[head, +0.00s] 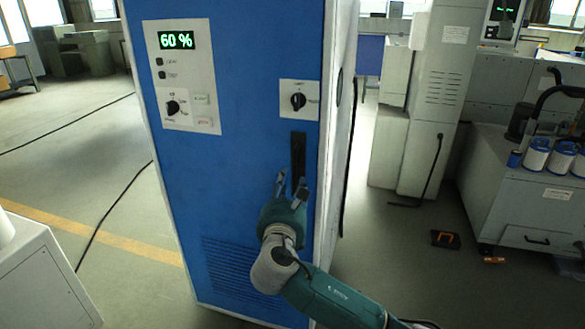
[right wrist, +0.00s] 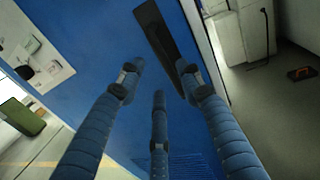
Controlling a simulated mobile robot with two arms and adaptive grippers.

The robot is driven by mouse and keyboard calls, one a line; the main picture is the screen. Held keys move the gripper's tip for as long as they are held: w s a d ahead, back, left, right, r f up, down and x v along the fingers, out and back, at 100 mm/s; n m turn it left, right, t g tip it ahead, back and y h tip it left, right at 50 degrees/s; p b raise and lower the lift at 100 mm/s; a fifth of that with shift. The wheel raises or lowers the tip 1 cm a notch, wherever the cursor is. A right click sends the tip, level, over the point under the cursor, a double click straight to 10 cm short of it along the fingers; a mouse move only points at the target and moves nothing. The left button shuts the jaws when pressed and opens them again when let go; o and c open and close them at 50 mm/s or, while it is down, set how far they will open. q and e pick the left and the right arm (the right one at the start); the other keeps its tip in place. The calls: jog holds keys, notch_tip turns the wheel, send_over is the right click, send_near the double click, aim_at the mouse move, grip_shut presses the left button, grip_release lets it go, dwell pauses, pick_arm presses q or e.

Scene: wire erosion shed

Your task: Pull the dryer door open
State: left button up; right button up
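The dryer (head: 235,150) is a tall blue cabinet in the middle of the head view; its blue front also fills much of the right wrist view (right wrist: 95,45). Its door looks closed. A black upright handle (head: 298,150) sits near the right edge of the front, below a rotary switch; it also shows in the right wrist view (right wrist: 157,32). My right gripper (head: 291,182) is open and empty at the lower end of the handle, with its fingers pointing at the front. Whether the fingers touch the handle cannot be told. My left gripper is not in view.
A control panel (head: 181,75) showing 60 % is at the front's upper left. A pale cabinet (head: 45,275) stands at the lower left. A grey bench (head: 530,190) with filter canisters stands at the right. Cables lie on the left floor, which is otherwise mostly clear.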

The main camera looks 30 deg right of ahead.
aim_at(293, 169)
jog(key=x, duration=0.9)
jog(key=shift+f, duration=0.1)
grip_shut()
